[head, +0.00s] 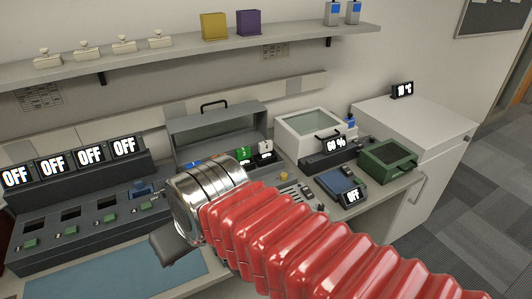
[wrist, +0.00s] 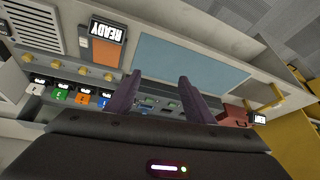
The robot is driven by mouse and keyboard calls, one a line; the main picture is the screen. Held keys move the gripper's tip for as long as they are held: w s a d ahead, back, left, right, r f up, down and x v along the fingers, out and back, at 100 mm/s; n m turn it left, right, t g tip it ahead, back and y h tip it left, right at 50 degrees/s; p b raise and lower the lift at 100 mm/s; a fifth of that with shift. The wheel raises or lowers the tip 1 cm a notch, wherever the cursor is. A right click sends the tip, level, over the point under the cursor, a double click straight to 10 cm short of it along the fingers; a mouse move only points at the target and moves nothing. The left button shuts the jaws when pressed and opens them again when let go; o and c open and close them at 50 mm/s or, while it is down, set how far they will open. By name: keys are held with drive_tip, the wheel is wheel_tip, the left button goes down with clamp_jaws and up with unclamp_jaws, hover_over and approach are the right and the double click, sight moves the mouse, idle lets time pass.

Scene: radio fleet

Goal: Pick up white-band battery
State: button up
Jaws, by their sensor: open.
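The white-band battery (head: 265,149) stands at the right end of a row in the grey open case, with a pale marking on its dark body. In the wrist view the white-topped battery (wrist: 37,88) is at the far left of the row. Beside it are a green battery (wrist: 60,92), an orange one (wrist: 82,97) and a blue one (wrist: 104,102). In the head view, my arm hides part of the row.
The grey case (head: 215,123) has a raised lid and handle. A charger bank (head: 80,225) with OFF displays is at left, and a blue mat (head: 130,281) lies in front. A glass-topped box (head: 310,130) and a green box (head: 388,158) are at right. A shelf (head: 200,48) runs above.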

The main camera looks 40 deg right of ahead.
drive_tip(key=w+d+f+m+y, duration=0.2)
drive_tip(key=w+m+y, duration=0.2)
drive_tip(key=w+m, duration=0.7)
drive_tip(key=w+d+f+m+t, duration=0.1)
drive_tip(key=w+d+m+t, duration=0.1)
drive_tip(key=w+d+m, duration=0.3)
drive_tip(key=w+d+m+t, duration=0.2)
drive_tip(key=w+d+m, duration=0.25)
drive_tip(key=d, duration=0.35)
drive_tip(key=s+d+f+m+t+h, duration=0.1)
drive_tip(key=d+f+m+h, duration=0.1)
drive_tip(key=d+m, duration=0.4)
drive_tip(key=s+d+f+m+t+h, duration=0.1)
drive_tip(key=d+f+m+h, duration=0.2)
drive_tip(key=d, duration=1.2)
drive_tip(key=s+d+f+m+h, duration=0.2)
drive_tip(key=d+f+m, duration=0.3)
drive_tip(key=d+m, duration=0.4)
drive_tip(key=shift+d+t+h, duration=0.4)
drive_tip(key=shift+d+h, duration=0.3)
drive_tip(key=shift+d, duration=0.35)
drive_tip(key=shift+r, duration=0.1)
drive_tip(key=shift+w, duration=0.1)
approach(267, 151)
drive_tip(key=shift+x, duration=2)
